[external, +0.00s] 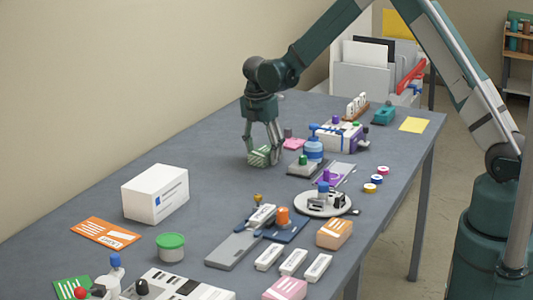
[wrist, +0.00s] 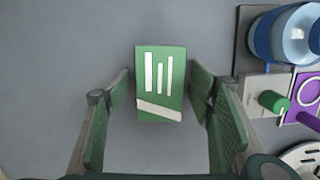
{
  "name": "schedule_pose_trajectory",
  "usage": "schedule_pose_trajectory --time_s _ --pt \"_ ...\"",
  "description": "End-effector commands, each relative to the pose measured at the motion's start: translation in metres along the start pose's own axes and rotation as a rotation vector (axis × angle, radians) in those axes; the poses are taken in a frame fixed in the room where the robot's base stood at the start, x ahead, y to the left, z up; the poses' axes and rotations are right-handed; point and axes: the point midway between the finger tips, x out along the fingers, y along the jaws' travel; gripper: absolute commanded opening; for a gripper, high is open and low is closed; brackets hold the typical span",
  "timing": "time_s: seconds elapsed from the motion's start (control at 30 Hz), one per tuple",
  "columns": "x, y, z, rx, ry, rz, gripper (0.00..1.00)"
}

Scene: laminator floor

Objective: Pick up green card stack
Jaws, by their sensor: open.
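The green card stack (wrist: 158,105) is a small green block with white stripes on top. It lies on the grey table in the wrist view, between the far ends of my gripper's fingers. My gripper (wrist: 160,100) is open, with a finger on each side of the stack and visible gaps to both. In the external view my gripper (external: 262,150) points down over the green card stack (external: 258,157) at the far part of the table. The fingers partly hide the stack there.
A blue round container (external: 313,150) and a grey block with a green knob (external: 303,166) stand just right of my gripper. A pink item (external: 295,143) lies close behind. The table (external: 205,150) left of the stack is clear.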

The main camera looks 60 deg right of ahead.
Motion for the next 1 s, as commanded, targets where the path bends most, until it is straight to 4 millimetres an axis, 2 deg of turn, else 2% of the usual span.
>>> schedule_pose_trajectory --time_s 0.33,0.57,1.0 --pt "-0.0002 -0.0001 0.0 0.0 0.0 0.0 0.52" --pt "-0.0002 -0.0001 0.0 0.0 0.0 0.0 0.22" --pt "-0.0055 -0.0003 0.0008 0.0 0.0 0.0 0.22"
